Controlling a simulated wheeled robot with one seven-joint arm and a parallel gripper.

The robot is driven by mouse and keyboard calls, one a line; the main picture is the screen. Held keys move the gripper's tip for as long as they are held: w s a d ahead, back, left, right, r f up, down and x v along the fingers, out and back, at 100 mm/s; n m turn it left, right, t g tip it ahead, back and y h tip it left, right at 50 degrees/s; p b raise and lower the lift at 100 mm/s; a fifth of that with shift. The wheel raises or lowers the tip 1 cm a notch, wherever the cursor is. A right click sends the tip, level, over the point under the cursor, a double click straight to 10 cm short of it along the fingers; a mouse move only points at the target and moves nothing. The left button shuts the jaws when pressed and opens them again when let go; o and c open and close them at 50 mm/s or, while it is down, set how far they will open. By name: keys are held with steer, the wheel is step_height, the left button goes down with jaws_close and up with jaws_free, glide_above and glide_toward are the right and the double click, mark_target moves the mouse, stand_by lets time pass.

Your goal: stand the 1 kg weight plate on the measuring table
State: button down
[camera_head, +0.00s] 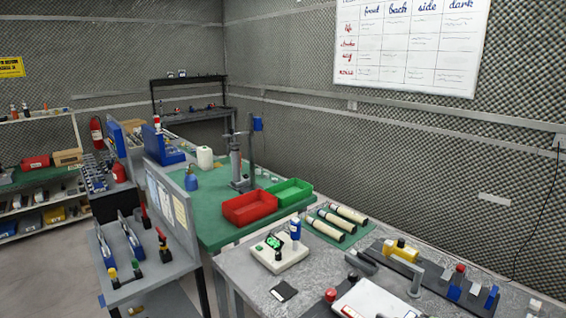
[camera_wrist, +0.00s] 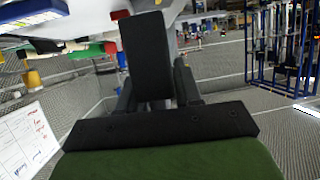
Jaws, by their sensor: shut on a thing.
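My gripper (camera_wrist: 184,85) shows only in the wrist view, where its dark fingers reach up from a black bar. It is shut on a dark flat-sided slab (camera_wrist: 147,55). No marking on the slab can be read, so I cannot tell whether it is the 1 kg weight plate. No other weight plate can be made out. In the head view a grey speckled table (camera_head: 232,273) stands at the front right; I take it to be the measuring table. A white instrument with a green display (camera_head: 280,255) stands on its left part.
Several cream cylinders (camera_head: 327,225) lie at the table's back edge. A yellow part (camera_head: 402,250), a dark rail and a white board (camera_head: 375,300) fill its right side. The green table (camera_head: 212,232) behind bears a red bin (camera_head: 250,208) and a green bin (camera_head: 289,192). A grey tool stand is at left.

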steer(key=shift+n+g+y, duration=0.4)
steer(key=shift+n, duration=0.1)
steer(key=s+a+f, duration=0.1)
steer(key=a, duration=0.2)
steer(key=s+a+f, duration=0.1)
steer(key=a+f, duration=0.1)
steer(key=a, duration=0.1)
steer(key=s+a+f, duration=0.1)
steer(key=a, duration=0.3)
steer(key=shift+s+f, duration=0.3)
steer(key=shift+s, duration=0.05)
steer(key=shift+d, duration=0.15)
